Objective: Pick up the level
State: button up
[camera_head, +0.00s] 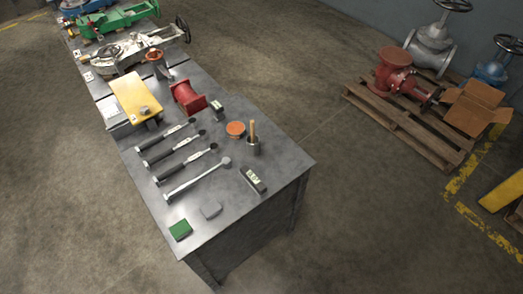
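No object is plainly recognisable as a level at this size. A small dark oblong device (253,180) with a pale labelled face lies near the right edge of the grey metal table (240,207); it could be the level, but I cannot tell. A similar smaller dark device (217,109) with a pale face lies farther back, beside a red flanged pipe piece. My gripper is not in view.
Several long-handled tools (197,179) lie left of the device. A cup with a wooden handle (253,145), orange disc (235,129), grey block (210,209) and green block (180,230) are nearby. Open floor surrounds the table; a loaded pallet (405,128) stands right.

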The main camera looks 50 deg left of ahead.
aim_at(256, 184)
jog(key=i+j+u, duration=0.15)
jog(key=u, duration=0.25)
jog(key=i+u, duration=0.65)
jog(key=u, duration=0.2)
jog(key=i+l+u, duration=0.2)
jog(key=u, duration=0.25)
jog(key=i+u, duration=0.15)
jog(key=u, duration=0.35)
jog(key=i+u, duration=0.1)
jog(key=u, duration=0.35)
jog(key=i+l+u, duration=0.15)
jog(key=u, duration=3.6)
